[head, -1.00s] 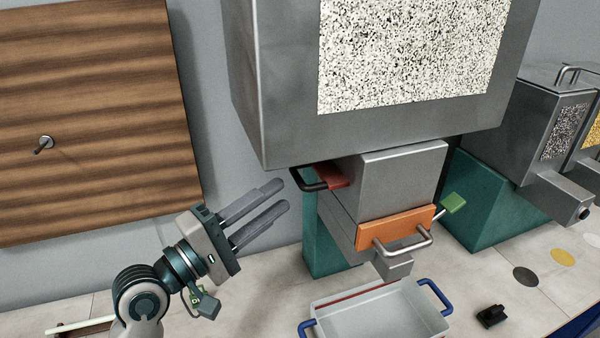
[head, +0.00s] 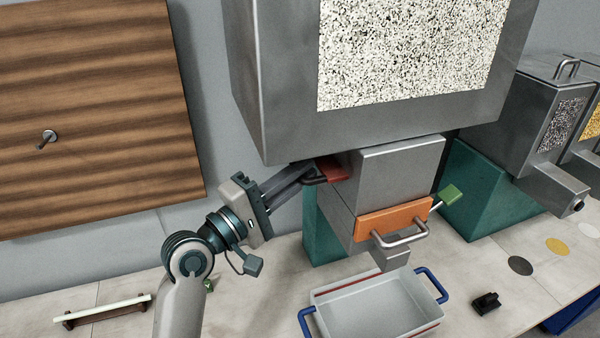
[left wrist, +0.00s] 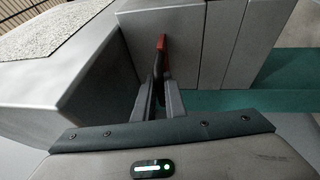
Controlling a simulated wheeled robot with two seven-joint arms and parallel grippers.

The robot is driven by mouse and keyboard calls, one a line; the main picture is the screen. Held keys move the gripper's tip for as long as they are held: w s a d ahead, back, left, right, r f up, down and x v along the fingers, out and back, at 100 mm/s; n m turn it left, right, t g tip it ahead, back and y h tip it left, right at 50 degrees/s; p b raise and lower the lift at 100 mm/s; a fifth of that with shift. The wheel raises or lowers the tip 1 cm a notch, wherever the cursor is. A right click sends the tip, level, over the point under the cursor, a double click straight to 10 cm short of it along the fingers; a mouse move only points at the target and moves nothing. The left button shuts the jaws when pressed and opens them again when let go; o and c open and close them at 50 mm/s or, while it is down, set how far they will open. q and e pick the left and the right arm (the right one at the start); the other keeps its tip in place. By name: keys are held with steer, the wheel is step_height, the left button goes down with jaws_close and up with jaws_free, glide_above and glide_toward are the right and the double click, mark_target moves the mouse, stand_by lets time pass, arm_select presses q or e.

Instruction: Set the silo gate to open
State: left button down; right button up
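The silo (head: 290,110) is a large grey metal box with a speckled window. Under it, the red gate plate (head: 333,172) sticks out at the left of a grey block, with a dark loop handle (head: 314,181) on its outer end. My left gripper (head: 306,175) is at this handle, its fingers close together around the handle's bar. In the left wrist view the red plate (left wrist: 162,44) stands upright ahead of the fingers, and the dark handle (left wrist: 158,72) runs down between them; the fingers look shut on it. My right gripper is not in view.
An orange front (head: 395,217) with a metal handle and a green tab (head: 452,196) are on the block's front and right. A white tray (head: 375,306) with blue handles stands below.

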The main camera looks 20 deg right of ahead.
arm_select(q)
steer(key=shift+a, duration=0.15)
steer(key=a+p, duration=0.1)
steer(key=a, duration=0.5)
steer(key=shift+a, duration=0.4)
steer(key=shift+s+f, duration=0.1)
steer(key=c, duration=2)
jaws_free()
steer(key=shift+a, duration=0.1)
steer(key=shift+o, duration=0.9)
steer(key=shift+a, duration=0.2)
steer(key=shift+d, duration=0.15)
